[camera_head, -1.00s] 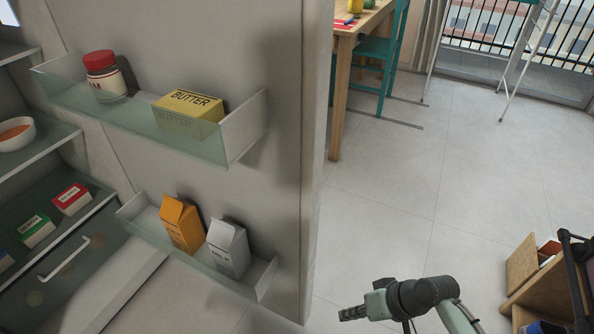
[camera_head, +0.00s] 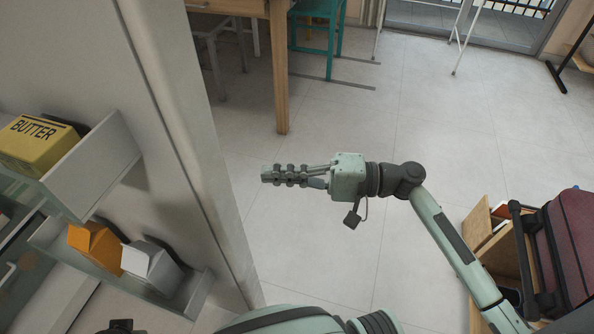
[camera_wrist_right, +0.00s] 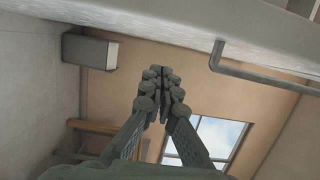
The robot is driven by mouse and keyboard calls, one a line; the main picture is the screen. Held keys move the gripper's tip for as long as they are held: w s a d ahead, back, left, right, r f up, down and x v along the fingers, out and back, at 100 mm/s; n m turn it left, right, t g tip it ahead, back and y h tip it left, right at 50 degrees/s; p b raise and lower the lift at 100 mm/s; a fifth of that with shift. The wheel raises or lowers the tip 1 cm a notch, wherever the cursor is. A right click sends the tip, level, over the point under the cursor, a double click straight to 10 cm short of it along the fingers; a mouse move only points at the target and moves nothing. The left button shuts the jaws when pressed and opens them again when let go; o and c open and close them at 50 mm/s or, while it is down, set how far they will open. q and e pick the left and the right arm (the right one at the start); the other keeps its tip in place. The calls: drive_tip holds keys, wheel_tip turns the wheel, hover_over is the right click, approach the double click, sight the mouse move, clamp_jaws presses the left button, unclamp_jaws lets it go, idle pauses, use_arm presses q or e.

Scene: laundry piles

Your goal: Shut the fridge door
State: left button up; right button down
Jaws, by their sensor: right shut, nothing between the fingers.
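The open fridge door (camera_head: 150,130) stands at the left in the head view, its inner side with shelf bins facing left. Its edge runs down to about the lower middle. My right gripper (camera_head: 268,174) is right of the door edge, over the floor, pointing left toward the door with a visible gap in the picture. Its fingers are closed together and empty; they also show closed in the right wrist view (camera_wrist_right: 158,75). My left gripper cannot be made out in the head view. The fridge body is mostly out of view.
The upper door bin holds a butter box (camera_head: 38,145). The lower bin holds an orange carton (camera_head: 95,248) and a white carton (camera_head: 150,266). A wooden table (camera_head: 279,80) and teal chair (camera_head: 318,40) stand behind. A shelf (camera_head: 490,225) and maroon suitcase (camera_head: 575,240) are at right.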

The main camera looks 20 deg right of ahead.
use_arm(q)
drive_tip(key=shift+s+d+f+p, duration=0.15)
drive_tip(key=shift+f+p, duration=0.6)
drive_tip(key=shift+f, duration=1.2)
use_arm(e)
drive_tip(key=shift+s+a, duration=0.35)
drive_tip(key=shift+a, duration=0.55)
drive_tip(key=shift+s+a, duration=0.35)
drive_tip(key=shift+a, duration=0.6)
drive_tip(key=shift+s+a, duration=0.35)
drive_tip(key=shift+a, duration=0.55)
